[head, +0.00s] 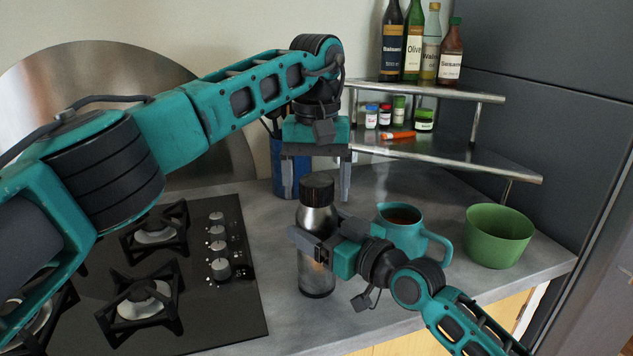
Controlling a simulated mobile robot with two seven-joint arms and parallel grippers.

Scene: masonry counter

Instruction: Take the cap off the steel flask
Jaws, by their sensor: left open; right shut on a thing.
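The steel flask (318,279) stands upright on the grey counter in the head view, with its dark ribbed cap (317,188) on top. My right gripper (311,243) comes from the right and is shut on the flask's body at mid height, hiding part of it. My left gripper (316,190) is above, pointing down and open, with its fingers on either side at about the cap's height. I cannot tell whether the fingers touch the cap.
A black gas hob (235,300) lies to the left. A teal mug (408,238) with dark contents and a green bowl (495,240) stand to the right. Behind are a blue utensil holder (278,178) and a steel corner shelf (440,150) with bottles and jars.

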